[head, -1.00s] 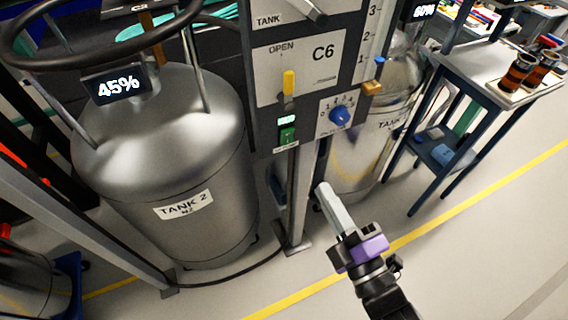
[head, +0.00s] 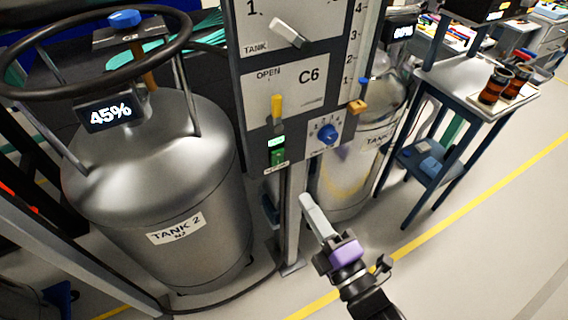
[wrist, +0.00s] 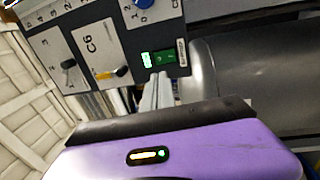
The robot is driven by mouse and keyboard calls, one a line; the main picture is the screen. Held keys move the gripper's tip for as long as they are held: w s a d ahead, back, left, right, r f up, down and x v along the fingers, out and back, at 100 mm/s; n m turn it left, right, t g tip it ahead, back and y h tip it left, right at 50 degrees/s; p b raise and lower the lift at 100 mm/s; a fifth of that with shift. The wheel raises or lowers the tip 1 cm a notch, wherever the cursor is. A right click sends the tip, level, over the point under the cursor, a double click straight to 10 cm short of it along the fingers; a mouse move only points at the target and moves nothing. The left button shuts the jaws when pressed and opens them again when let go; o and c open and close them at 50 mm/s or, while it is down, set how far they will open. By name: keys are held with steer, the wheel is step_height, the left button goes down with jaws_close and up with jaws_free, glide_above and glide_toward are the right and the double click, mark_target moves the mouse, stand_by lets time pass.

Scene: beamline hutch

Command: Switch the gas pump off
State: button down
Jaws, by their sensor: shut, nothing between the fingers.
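The green switch (head: 278,157) sits low on the left of the grey control panel, under a small lit green display (head: 276,142). It also shows in the wrist view (wrist: 164,57), just beyond my fingertips, with the lit display (wrist: 147,60) beside it. The label by the switch is too small to read. My gripper (head: 306,200) is shut and empty, below and to the right of the switch in the head view. Its fingers also show in the wrist view (wrist: 155,88); a gap to the switch appears to remain, though its depth is hard to tell.
Right of the switch is a blue dial (head: 327,134); above is a yellow-handled lever (head: 277,106) marked OPEN, C6. Tank 2 (head: 160,190) stands left, another tank (head: 345,185) behind the post. A blue cart (head: 440,90) stands right. Floor at front right is clear.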

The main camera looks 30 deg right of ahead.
mark_target(277, 155)
steer(key=w, duration=0.3)
steer(key=w+r+p, duration=0.1)
steer(key=w, duration=0.6)
steer(key=shift+w+r+p, duration=0.15)
steer(key=shift+w+p, duration=0.2)
steer(key=r+p, duration=0.1)
steer(key=p, duration=0.2)
steer(key=shift+w+g, duration=0.2)
steer(key=shift+g, duration=0.1)
steer(key=shift+w+f, duration=0.1)
steer(key=shift+f, duration=0.1)
